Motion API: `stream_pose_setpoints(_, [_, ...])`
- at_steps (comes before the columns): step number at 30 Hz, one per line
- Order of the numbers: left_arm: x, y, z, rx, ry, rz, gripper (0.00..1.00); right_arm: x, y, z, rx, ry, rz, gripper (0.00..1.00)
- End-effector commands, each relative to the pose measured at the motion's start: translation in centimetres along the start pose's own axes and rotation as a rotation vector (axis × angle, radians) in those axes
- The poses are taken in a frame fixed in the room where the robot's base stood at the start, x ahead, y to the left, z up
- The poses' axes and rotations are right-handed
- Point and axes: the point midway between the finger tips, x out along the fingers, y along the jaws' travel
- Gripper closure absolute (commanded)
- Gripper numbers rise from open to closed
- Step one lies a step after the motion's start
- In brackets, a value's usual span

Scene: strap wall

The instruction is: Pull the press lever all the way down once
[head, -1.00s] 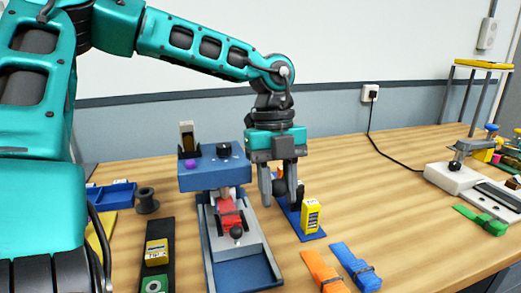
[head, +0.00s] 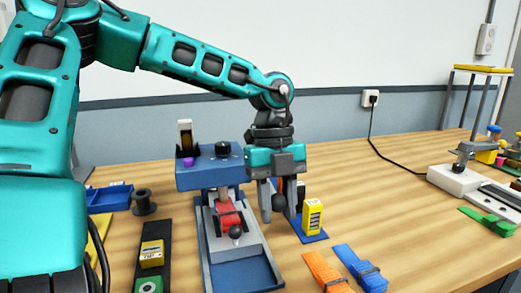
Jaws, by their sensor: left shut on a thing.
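The blue press (head: 205,172) stands left of centre in the head view, with a purple button and a black knob on its head. A grey sliding plate with a red part (head: 228,216) and a small black ball sits on its blue base. My left gripper (head: 278,206) is beside the press head on its right, pointing down, shut on the dark ball knob of the press lever (head: 278,202). The lever's rod is mostly hidden behind the fingers and the press. My right gripper is not in view.
A yellow box (head: 312,216) stands on a blue mat just right of my gripper. Orange (head: 328,272) and blue (head: 360,268) straps lie in front. A dark spool (head: 144,201) and a blue tray (head: 108,198) are at left. The table's middle right is clear.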

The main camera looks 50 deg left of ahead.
Motion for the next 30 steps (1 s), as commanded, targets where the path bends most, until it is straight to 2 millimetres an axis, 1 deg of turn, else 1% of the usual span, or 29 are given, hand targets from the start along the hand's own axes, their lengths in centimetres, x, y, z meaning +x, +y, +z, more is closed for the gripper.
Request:
stream_pose_setpoints(1, [0.8,0.1,0.3,-0.002,0.001,0.004,0.81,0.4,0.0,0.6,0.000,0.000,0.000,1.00])
stream_pose_setpoints(3, [1.2,0.1,0.4,-0.002,0.001,0.003,0.81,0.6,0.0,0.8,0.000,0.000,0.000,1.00])
stream_pose_setpoints(15, [1.3,0.1,0.5,-0.002,0.000,0.003,0.81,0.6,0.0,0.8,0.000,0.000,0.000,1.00])
stream_pose_setpoints(23, [2.6,0.1,1.2,-0.002,0.000,0.003,0.81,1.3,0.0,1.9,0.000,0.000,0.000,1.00])
stream_pose_setpoints(24, [2.3,0.1,1.1,-0.001,-0.001,0.003,0.81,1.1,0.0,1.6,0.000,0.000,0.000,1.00])
stream_pose_setpoints(30, [2.1,0.1,1.1,-0.002,-0.002,0.002,0.81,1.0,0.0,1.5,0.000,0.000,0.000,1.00])
